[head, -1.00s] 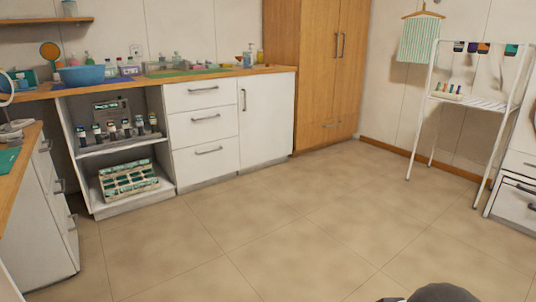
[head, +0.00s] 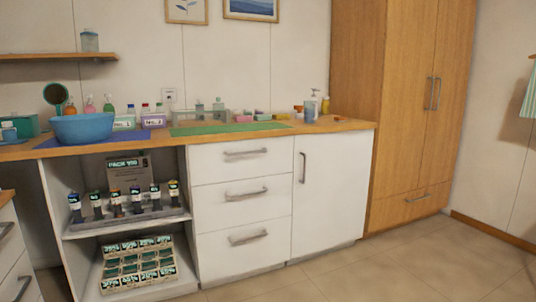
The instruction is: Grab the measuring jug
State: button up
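I cannot make out a measuring jug for certain. Two small clear or greyish vessels (head: 209,109) stand at the back of the wooden counter (head: 345,126), behind the green mat (head: 230,128); they are too small to identify. A grey-blue translucent jar (head: 89,41) stands on the wall shelf (head: 50,56) at upper left; its type is unclear too. My gripper is not in view.
A blue bowl (head: 82,128), round mirror (head: 56,95), several bottles and a pump bottle (head: 312,106) stand on the counter. Below are open shelves with small bottles, white drawers (head: 243,193) and a cupboard door (head: 330,190). A tall wooden wardrobe (head: 405,110) stands right. The floor (head: 400,270) is clear.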

aim_at(310, 106)
jog(key=i+j+z, duration=0.15)
jog(key=i, duration=0.3)
jog(key=i+j+z, duration=0.2)
jog(key=i, duration=0.25)
jog(key=i+l+u, duration=0.2)
jog(key=i+l, duration=0.15)
jog(key=i, duration=0.15)
